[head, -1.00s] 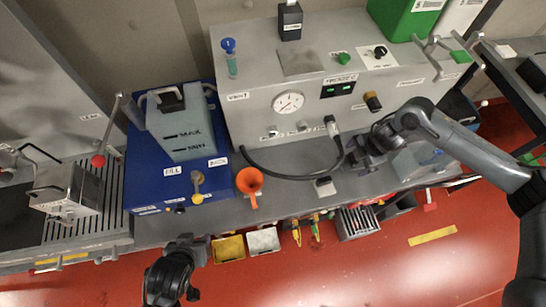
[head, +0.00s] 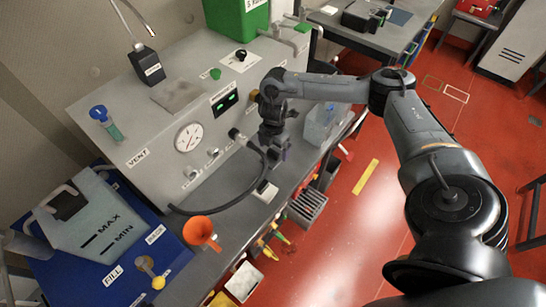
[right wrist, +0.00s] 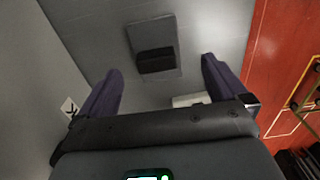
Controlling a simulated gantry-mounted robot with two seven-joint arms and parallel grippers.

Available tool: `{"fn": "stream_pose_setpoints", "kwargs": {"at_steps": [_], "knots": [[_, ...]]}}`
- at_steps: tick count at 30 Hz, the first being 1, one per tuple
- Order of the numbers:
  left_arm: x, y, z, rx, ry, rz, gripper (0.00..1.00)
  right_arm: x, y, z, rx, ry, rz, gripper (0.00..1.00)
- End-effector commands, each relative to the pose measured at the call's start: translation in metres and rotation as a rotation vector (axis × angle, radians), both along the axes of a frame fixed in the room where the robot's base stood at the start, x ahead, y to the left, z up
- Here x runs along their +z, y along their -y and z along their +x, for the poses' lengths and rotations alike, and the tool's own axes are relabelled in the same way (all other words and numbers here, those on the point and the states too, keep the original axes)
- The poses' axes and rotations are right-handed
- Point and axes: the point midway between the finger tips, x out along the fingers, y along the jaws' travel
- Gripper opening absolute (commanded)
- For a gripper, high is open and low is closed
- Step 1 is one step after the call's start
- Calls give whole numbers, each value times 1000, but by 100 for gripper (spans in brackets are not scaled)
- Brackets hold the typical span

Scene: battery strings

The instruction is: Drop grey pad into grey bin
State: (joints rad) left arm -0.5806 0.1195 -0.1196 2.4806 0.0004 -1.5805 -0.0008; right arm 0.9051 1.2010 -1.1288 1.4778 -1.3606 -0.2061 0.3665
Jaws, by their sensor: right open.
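My right gripper (head: 272,150) is over the bench by the black hose. In the right wrist view its two purple fingers (right wrist: 160,88) are wide apart with nothing between them. Beyond the fingertips, a dark block (right wrist: 156,60) sits on a grey square (right wrist: 135,38); I cannot tell if either is the grey pad. A flat grey plate (head: 178,95) lies on the machine's top. Along the bench front are a pale grey-white bin (head: 243,282), a ribbed grey bin (head: 306,208) and a dark bin (head: 328,172). My left gripper is out of view.
An orange funnel (head: 200,231) and a blue tray (head: 105,278) with a translucent tank (head: 95,222) are at left. A small pale block (head: 266,191) lies near the bench edge. A clear container (head: 322,122) stands right of the gripper. The red floor (head: 350,235) in front is open.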

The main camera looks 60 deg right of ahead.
Motion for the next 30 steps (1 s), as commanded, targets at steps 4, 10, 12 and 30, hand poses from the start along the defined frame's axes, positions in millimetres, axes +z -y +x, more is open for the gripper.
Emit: {"fn": "stream_pose_setpoints", "kwargs": {"at_steps": [4, 10, 12, 30], "knots": [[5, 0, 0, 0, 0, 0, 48, -18, 1, 2, 0, -3, 0, 99], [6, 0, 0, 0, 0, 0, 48, -41, 2, 3, 0, -2, 0, 99], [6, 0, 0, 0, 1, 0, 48, -45, 2, 3, 1, -1, 0, 99], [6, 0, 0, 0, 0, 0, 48, -46, 3, 3, 0, 0, -1, 48]]}}
